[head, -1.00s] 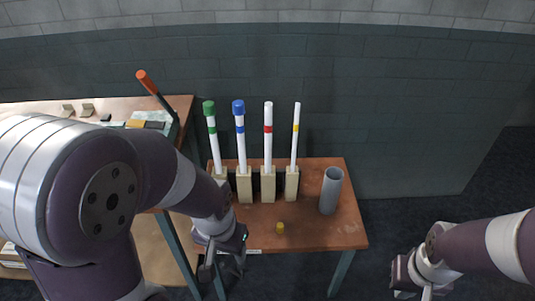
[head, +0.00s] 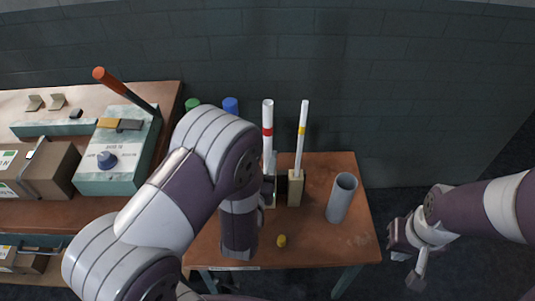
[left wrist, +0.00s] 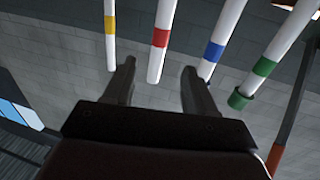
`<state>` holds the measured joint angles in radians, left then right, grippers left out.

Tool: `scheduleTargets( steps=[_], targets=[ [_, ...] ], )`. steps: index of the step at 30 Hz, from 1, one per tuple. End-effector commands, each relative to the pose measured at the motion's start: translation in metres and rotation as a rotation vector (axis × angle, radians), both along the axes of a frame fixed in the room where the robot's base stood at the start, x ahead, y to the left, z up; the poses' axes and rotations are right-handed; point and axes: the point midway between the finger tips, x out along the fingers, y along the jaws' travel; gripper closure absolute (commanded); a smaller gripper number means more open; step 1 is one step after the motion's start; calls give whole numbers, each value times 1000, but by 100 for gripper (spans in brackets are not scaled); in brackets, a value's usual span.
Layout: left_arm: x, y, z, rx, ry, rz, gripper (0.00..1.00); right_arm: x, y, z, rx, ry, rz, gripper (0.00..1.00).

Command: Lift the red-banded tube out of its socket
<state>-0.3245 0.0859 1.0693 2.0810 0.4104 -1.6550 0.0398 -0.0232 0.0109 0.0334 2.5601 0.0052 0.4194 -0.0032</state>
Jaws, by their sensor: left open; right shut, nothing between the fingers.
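The red-banded tube (head: 267,115) is white and stands upright in the head view, its lower end hidden by my left arm and gripper. My left gripper shows at the tube's lower part, mostly covered by my arm. In the left wrist view my left gripper (left wrist: 158,67) is open, and the red-banded tube (left wrist: 162,25) shows between its fingers with its end near them. I cannot tell whether the fingers touch it. My right gripper (head: 413,270) is shut and empty, off to the right of the table.
The yellow-banded tube (head: 302,125) stands in a beige socket block (head: 296,190) close on the right. Blue (head: 230,106) and green (head: 193,104) caps show behind my left arm. A grey cylinder (head: 342,198) and small yellow piece (head: 281,241) are on the table. A lever box (head: 118,160) stands left.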

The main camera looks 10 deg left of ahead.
Motion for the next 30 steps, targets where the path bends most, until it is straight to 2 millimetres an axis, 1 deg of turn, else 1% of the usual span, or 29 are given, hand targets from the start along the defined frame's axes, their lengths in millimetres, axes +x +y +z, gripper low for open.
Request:
scheduleTargets(
  steps=[2, 6, 11, 16, 18, 21, 27, 29, 30],
  targets=[
    [17, 3, 4, 0, -9, 4, 44, 0, 0, 4, 0, 0, 0, 100],
    [49, 5, 3, 0, -7, 3, 44, 0, 0, 8, 0, 0, 0, 100],
    [69, 7, 3, -1, -4, 1, 44, 0, 0, 10, 0, 0, 0, 100],
    [100, 10, 9, -1, -5, 2, 44, 0, 0, 21, 0, 0, 0, 100],
    [111, 11, 7, 0, -4, 0, 44, 0, 0, 21, 0, -1, 0, 100],
    [119, 11, 6, 0, -3, 0, 44, 0, 0, 21, 0, 0, 0, 100],
    [120, 11, 5, 0, -3, -1, 44, 0, 0, 20, 0, 0, 0, 100],
    [120, 11, 5, 0, -3, -1, 64, 0, 0, 20, 0, 0, 0, 100],
    [120, 11, 5, 0, -3, -1, 77, 0, 0, 20, 0, 0, 0, 100]
  ],
)
